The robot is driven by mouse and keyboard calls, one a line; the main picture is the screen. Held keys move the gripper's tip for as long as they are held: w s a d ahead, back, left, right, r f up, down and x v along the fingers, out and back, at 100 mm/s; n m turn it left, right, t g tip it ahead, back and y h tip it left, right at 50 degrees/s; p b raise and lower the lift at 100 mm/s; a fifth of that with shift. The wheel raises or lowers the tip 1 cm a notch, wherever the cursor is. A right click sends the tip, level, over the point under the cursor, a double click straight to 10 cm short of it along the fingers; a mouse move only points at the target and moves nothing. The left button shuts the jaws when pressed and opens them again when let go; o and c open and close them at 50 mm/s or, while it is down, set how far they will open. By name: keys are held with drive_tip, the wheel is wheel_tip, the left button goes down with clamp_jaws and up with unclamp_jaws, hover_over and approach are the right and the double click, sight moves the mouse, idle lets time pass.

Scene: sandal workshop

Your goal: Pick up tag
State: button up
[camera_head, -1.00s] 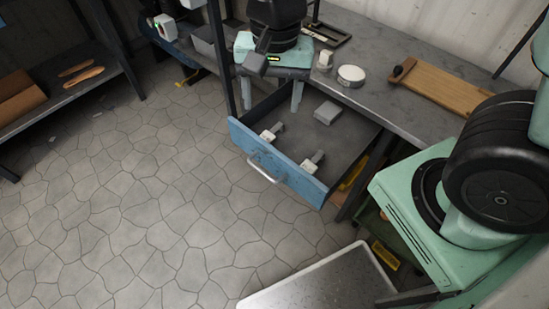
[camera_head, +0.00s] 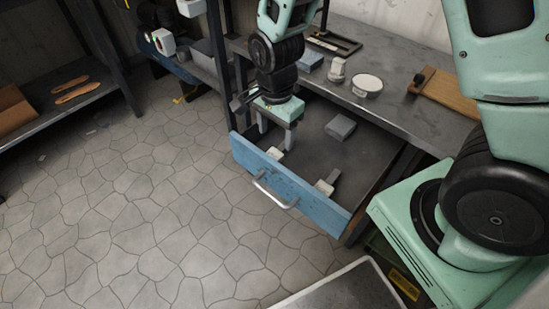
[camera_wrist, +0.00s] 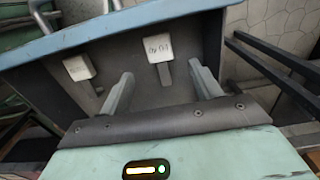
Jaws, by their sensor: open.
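Two tags with pale faces and grey stems lie in the open blue drawer. In the head view, one tag (camera_head: 275,153) is by the front panel at the left and the other (camera_head: 325,187) is further right. My gripper (camera_head: 276,132) is open and empty, pointing down over the drawer's left part, near the left tag. In the wrist view, my gripper's fingers (camera_wrist: 161,75) are spread, with the near tag (camera_wrist: 158,48) lying beyond and roughly between the tips. The other tag (camera_wrist: 78,67) lies left of the fingers. I cannot tell the exact height gap.
The drawer's blue front panel (camera_head: 290,187) and side walls stand around the tags. A grey block (camera_head: 341,127) lies further back in the drawer. The workbench (camera_head: 400,115) above holds a round tin (camera_head: 367,85) and a wooden board (camera_head: 447,94). Floor in front is clear.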

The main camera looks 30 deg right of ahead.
sight(276, 152)
drive_tip(key=shift+d+f+b, duration=0.1)
drive_tip(key=shift+f+b, duration=0.65)
drive_tip(key=shift+f, duration=2.7)
drive_tip(key=c, duration=1.1)
